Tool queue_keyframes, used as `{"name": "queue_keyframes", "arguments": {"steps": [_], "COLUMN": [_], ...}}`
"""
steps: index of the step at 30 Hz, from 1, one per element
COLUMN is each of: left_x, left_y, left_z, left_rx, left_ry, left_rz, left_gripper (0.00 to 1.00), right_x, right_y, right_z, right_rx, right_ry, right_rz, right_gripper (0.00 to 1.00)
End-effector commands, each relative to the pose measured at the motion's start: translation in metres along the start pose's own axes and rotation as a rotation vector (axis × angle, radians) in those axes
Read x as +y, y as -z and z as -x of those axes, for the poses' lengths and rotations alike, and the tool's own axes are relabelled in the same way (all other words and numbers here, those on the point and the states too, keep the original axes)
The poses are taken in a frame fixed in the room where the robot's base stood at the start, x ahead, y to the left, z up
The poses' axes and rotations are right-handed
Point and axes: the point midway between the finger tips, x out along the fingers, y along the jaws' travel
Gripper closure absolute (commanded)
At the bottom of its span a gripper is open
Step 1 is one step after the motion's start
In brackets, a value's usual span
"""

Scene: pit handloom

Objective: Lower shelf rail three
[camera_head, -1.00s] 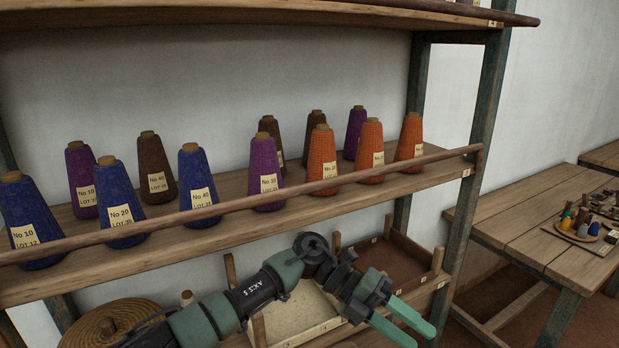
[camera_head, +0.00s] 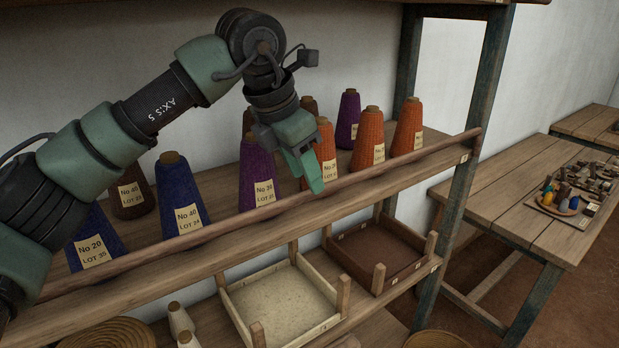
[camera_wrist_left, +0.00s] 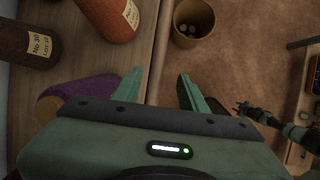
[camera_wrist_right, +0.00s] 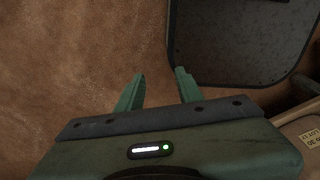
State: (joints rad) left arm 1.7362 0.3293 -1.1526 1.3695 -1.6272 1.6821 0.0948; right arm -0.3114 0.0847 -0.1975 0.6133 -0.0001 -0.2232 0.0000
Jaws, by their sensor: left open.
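The round wooden rail (camera_head: 400,161) runs along the front of the shelf that holds the yarn cones, rising toward the right post. My left gripper (camera_head: 306,172) reaches down from above at the rail, in front of an orange cone (camera_head: 325,145). In the left wrist view, the rail (camera_wrist_left: 160,50) runs between the open fingers of the left gripper (camera_wrist_left: 160,88); I cannot tell whether they touch it. My right gripper (camera_wrist_right: 158,88) shows only in its wrist view, open and empty above brown floor.
Blue (camera_head: 181,195), purple (camera_head: 257,178), brown and orange cones stand close behind the rail. Below are a pale tray (camera_head: 283,301) and a brown tray (camera_head: 385,255). A work table (camera_head: 500,200) stands at the right. A bucket (camera_wrist_left: 193,22) is on the floor.

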Motion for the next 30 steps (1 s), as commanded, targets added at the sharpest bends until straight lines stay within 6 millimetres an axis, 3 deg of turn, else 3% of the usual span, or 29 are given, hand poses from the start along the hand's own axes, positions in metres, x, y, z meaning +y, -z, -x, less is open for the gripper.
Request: {"name": "queue_keyframes", "arguments": {"steps": [4,9,18,23,30], "left_x": [0.000,0.000,0.000,0.000,0.000], "left_y": [-0.001,0.000,0.000,0.000,0.000], "left_z": [-0.020,-0.036,-0.039,-0.039,-0.039], "left_rx": [0.002,0.000,-0.002,-0.002,-0.001], "left_ry": [0.003,0.003,0.002,0.002,0.002], "left_rz": [0.002,0.002,0.001,0.001,0.002], "left_gripper": [0.58,0.58,0.58,1.00,1.00], "right_x": [0.004,0.005,-0.006,-0.008,-0.007], "right_y": [-0.001,0.014,0.024,0.020,0.016], "right_z": [0.013,0.018,0.017,0.017,0.017], "right_rx": [-0.002,0.019,0.034,0.028,0.022], "right_ry": [-0.005,-0.006,0.007,0.010,0.009], "right_rz": [0.001,0.001,-0.003,-0.001,0.000], "right_gripper": [0.64,0.64,0.64,0.64,0.64]}}
